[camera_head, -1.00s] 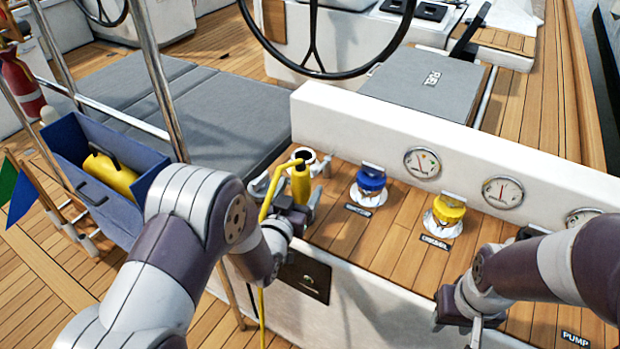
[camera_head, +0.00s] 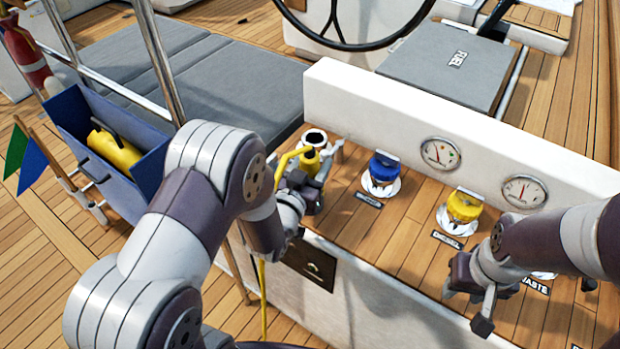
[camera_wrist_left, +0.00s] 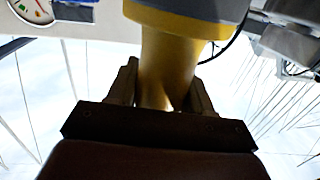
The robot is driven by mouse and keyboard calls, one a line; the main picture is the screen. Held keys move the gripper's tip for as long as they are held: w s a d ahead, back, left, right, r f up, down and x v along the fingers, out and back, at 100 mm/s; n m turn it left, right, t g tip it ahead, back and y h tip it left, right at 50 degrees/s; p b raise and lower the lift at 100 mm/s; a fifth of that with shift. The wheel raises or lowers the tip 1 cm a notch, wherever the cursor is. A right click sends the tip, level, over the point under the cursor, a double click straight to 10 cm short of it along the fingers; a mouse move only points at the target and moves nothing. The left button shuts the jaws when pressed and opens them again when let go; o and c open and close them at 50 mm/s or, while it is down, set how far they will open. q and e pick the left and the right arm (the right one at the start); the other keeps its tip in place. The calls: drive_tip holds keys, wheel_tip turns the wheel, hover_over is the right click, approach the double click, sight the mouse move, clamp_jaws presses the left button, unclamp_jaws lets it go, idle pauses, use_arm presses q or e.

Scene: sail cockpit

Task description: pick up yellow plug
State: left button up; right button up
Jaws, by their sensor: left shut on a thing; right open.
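The yellow plug (camera_head: 311,161) is between the fingers of my left gripper (camera_head: 308,183), near the left end of the wooden console top. The gripper is shut on it. The left wrist view shows the plug's yellow body (camera_wrist_left: 167,65) between both fingertips (camera_wrist_left: 160,95), with a grey band at the top of the picture. In the head view, the gripper hides part of the plug. A yellow cord (camera_head: 263,300) hangs down the console front. My right gripper (camera_head: 482,300) is open and empty above the console's right part; its fingers show only partly.
A dark-holed, pale-rimmed fitting (camera_head: 314,138) stands just behind the plug. A blue cap (camera_head: 383,170) and a yellow cap (camera_head: 464,206) stand to its right. A white gauge wall (camera_head: 395,130) backs the console. A blue bin (camera_head: 150,165) holding a yellow object (camera_head: 116,152) is at left.

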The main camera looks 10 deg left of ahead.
sight(309, 159)
use_arm(q)
drive_tip(key=r, duration=0.2)
drive_tip(key=r+p, duration=0.1)
drive_tip(key=r, duration=0.1)
drive_tip(key=shift+s+d+r, duration=0.1)
drive_tip(key=shift+d+r, duration=0.1)
drive_tip(key=shift+r, duration=0.15)
drive_tip(key=s+d+r+p, duration=0.3)
drive_tip(key=s+d+r, duration=0.2)
drive_tip(key=d+r, duration=0.4)
drive_tip(key=shift+s+d+r+p, duration=0.15)
drive_tip(key=shift+s+d+p, duration=0.05)
drive_tip(key=shift+d+p, duration=0.25)
drive_tip(key=shift+w, duration=0.15)
idle(0.3)
